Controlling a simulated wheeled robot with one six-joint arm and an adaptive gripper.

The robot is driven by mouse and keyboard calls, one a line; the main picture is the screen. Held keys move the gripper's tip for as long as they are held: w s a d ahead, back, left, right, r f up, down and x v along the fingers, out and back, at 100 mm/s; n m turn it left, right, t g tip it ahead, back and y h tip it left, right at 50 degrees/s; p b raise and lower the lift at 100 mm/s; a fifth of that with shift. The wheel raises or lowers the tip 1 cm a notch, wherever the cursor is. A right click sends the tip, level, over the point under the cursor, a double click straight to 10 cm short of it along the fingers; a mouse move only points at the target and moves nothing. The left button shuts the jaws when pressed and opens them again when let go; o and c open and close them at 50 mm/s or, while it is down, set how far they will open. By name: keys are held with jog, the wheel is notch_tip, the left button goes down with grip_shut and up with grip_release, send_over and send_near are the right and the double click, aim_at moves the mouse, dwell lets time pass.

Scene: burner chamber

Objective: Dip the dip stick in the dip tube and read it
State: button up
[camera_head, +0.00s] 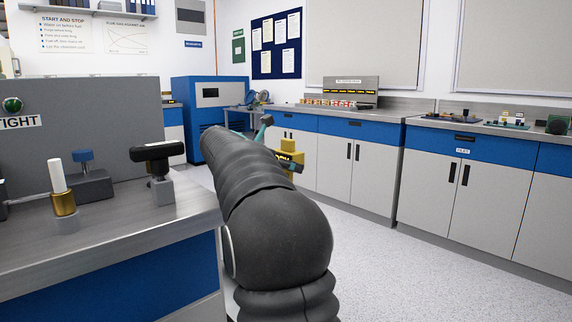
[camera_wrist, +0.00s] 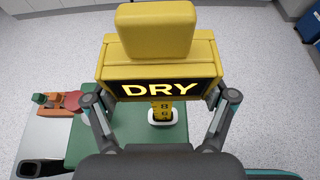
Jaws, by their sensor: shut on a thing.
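The dip stick (camera_wrist: 155,30) is a yellow block with a black display reading "DRY", seen large in the wrist view. A yellow scale (camera_wrist: 161,110) with dark numerals, 8 and 6 among them, hangs below it. The dip tube (camera_wrist: 161,120) shows as a white-rimmed opening in a green top; the scale lines up with it and appears to enter it, though depth is hard to judge. My gripper (camera_wrist: 160,95) is shut on the yellow block, one finger on each side. In the head view, the dip stick (camera_head: 289,158) is partly hidden behind my arm.
Beside the green top (camera_wrist: 125,135), an orange and red fitting (camera_wrist: 65,101) is at the left. In the head view, a steel-topped bench (camera_head: 110,235) with knobs stands near left. Blue and white cabinets (camera_head: 450,175) line the right wall. The floor (camera_head: 400,265) between is clear.

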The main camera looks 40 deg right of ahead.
notch_tip(320, 180, down, 6)
jog(key=b, duration=0.3)
jog(key=shift+f, duration=0.15)
dwell(1.7)
jog(key=shift+f, duration=0.2)
jog(key=shift+o, duration=0.2)
jog(key=shift+w+f+b, duration=0.15)
jog(key=shift+f+b, duration=0.35)
jog(key=shift+f, duration=0.35)
jog(key=shift+w+f+b, duration=0.1)
jog(key=shift+f+b, duration=0.35)
jog(key=shift+f, duration=0.35)
jog(key=shift+o, duration=0.6)
jog(key=shift+s+f+b, duration=0.15)
jog(key=shift+f+b, duration=0.6)
jog(key=shift+f, duration=0.7)
jog(key=shift+s+f+b, duration=0.1)
jog(key=shift+f+b, duration=0.6)
jog(key=shift+f, duration=0.7)
jog(key=shift+r, duration=0.2)
jog(key=shift+r+p, duration=2.6)
jog(key=shift+p, duration=0.3)
jog(key=shift+c, duration=0.6)
jog(key=shift+r+p, duration=1.35)
jog(key=shift+p, duration=0.1)
